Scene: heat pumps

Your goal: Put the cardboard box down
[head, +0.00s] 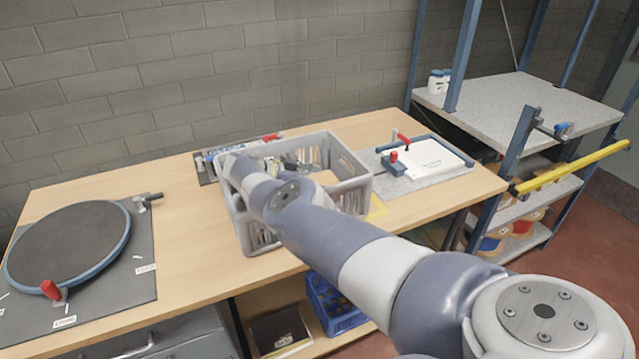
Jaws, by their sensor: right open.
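My right arm reaches in from the lower right over a grey plastic crate (350,186) on the wooden workbench. My right gripper (298,163) is over or inside the crate, small and partly hidden by the arm and clutter. It is open. A tan patch (326,178) shows inside the crate beside the gripper; it may be the cardboard box, but I cannot tell for certain. Nothing is clearly held. My left gripper is not in view.
A round turntable (68,245) with a red-handled clamp lies on the bench (185,250) at left. A white panel (428,160) in a clamping fixture lies at right. A metal shelf (520,100) stands farther right. A blue crate (335,305) is below. Bare bench lies left of the grey crate.

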